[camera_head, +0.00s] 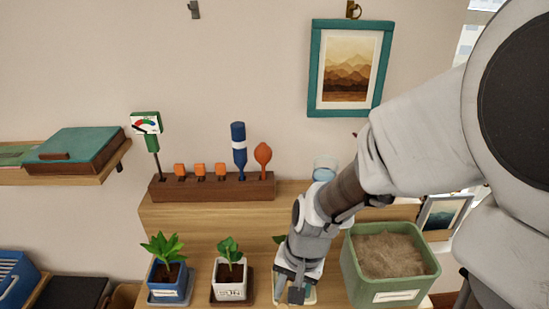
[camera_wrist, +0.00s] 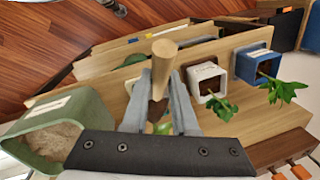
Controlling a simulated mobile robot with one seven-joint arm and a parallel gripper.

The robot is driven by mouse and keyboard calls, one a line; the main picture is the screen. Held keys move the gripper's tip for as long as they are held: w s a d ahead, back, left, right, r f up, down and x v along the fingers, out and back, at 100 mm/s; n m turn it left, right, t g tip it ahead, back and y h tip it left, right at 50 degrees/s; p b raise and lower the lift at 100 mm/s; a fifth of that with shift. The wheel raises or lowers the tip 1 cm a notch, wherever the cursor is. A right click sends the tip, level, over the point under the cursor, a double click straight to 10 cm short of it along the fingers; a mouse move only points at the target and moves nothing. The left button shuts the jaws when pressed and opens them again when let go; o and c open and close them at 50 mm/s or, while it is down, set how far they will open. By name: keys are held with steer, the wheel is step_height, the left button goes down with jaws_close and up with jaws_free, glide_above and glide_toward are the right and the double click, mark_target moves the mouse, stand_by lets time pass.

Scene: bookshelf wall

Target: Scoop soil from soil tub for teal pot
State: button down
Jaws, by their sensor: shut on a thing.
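My gripper (camera_head: 296,276) is low over the front of the wooden shelf, between the white pot and the soil tub. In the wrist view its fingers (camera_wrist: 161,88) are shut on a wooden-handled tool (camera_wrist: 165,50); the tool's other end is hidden. The green soil tub (camera_head: 360,284), filled with brown soil (camera_head: 390,254), stands just right of my gripper. It is at the left in the wrist view (camera_wrist: 82,108). The teal pot is mostly hidden behind my gripper; I cannot make it out clearly. A green leaf (camera_head: 279,239) shows beside my wrist.
A white pot (camera_head: 230,291) and a blue pot (camera_head: 169,290), both with plants, stand left of my gripper. Behind them a wooden rack (camera_head: 212,190) holds a meter, orange pieces, a blue tool and an orange bulb. A clear glass (camera_head: 325,168) stands behind my arm.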

mark_target(284, 299)
steer(key=shift+w+d+r+g+y+p, duration=0.2)
steer(key=shift+w+r+g+p, duration=0.5)
steer(key=shift+p, duration=0.4)
steer(key=shift+w+d+r+g+y+p, duration=0.15)
steer(key=shift+w+r+g+p, duration=0.55)
steer(key=shift+p, duration=0.4)
steer(key=shift+w+d+r+g+y+p, duration=0.2)
steer(key=shift+w+r+g+p, duration=0.5)
steer(key=shift+p, duration=0.4)
steer(key=w+d+r+g+y+p, duration=0.1)
steer(key=w+r+g+p, duration=0.1)
steer(key=w+g+p, duration=0.2)
steer(key=shift+w+d+m+p, duration=0.2)
steer(key=shift+w+m+p, duration=0.2)
steer(key=shift+w+p, duration=0.4)
steer(key=shift+w, duration=0.15)
